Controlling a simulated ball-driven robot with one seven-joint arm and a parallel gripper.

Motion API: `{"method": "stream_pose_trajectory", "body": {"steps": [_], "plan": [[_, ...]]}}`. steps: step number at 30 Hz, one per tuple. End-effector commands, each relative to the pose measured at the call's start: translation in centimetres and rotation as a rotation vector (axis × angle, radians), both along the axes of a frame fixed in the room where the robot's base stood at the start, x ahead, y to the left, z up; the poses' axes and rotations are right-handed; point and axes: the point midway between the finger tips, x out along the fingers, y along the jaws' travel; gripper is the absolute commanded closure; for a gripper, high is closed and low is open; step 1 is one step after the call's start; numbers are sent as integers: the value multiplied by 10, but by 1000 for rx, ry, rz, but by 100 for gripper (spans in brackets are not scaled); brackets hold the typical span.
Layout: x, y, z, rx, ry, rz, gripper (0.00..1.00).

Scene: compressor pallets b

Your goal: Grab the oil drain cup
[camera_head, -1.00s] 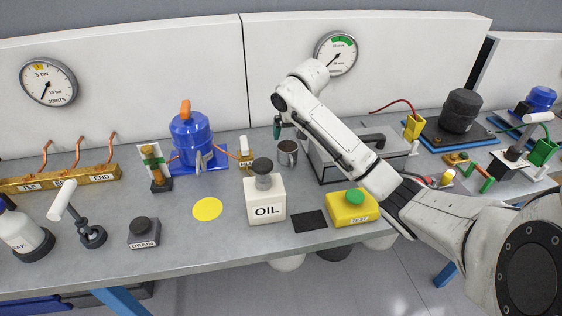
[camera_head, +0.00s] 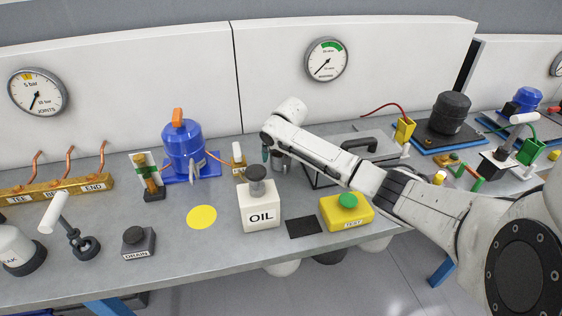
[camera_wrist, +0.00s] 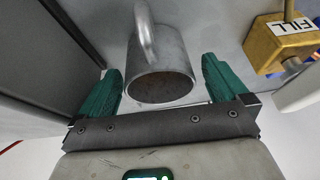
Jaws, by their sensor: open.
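The oil drain cup is a grey metal mug. It stands upright on the bench in the head view (camera_head: 281,162), partly hidden by my arm. In the wrist view the cup (camera_wrist: 160,60) fills the top middle, with its round rim facing the camera and its handle at the upper left. My gripper (camera_wrist: 163,74) is open, with one green finger on each side of the cup and a visible gap at both sides. In the head view only a bit of my gripper (camera_head: 267,154) shows beside the cup, below the bent wrist.
A brass FILL block (camera_wrist: 285,42) is close on the right in the wrist view. A grey box with a black handle (camera_head: 325,172) is right of the cup. The white OIL container (camera_head: 260,208) stands in front, and a blue compressor (camera_head: 183,148) is at the left.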

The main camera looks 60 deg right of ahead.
Motion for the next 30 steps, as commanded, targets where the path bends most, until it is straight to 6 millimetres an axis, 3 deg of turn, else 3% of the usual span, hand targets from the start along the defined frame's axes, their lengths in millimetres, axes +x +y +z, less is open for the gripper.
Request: {"method": "stream_pose_trajectory", "body": {"steps": [8, 24, 30], "plan": [[1, -1, -3, 0, 0, -1, 0], [1, -1, -3, 0, 0, -1, 52], [1, -1, -2, 0, -1, -1, 54]]}}
